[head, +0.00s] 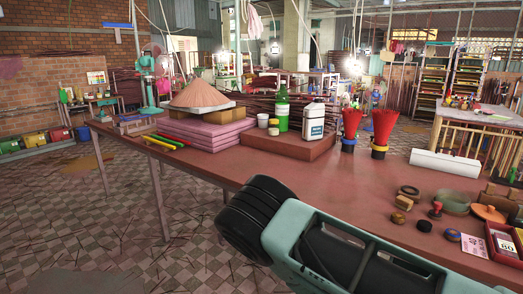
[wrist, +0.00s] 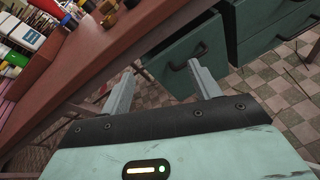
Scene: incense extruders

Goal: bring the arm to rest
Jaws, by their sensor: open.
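My gripper (wrist: 160,78) shows in the wrist view with its two grey fingers apart and nothing between them. Beyond the fingers are the edge of a red-brown table and a green drawer cabinet (wrist: 185,55) with dark handles. The fingers look apart from both, though the distance is hard to tell. In the head view my arm, pale green with a black ribbed joint, crosses the lower middle in front of the table (head: 300,170). The gripper's fingers do not show in that view.
The table holds a white jug (head: 312,121), a green bottle (head: 282,110), bundles of red sticks (head: 383,125), a white roll (head: 445,163) and several small items at the right. A tray with a powder heap (head: 200,94) stands at the left. Checkered floor (head: 120,220) is open at the left.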

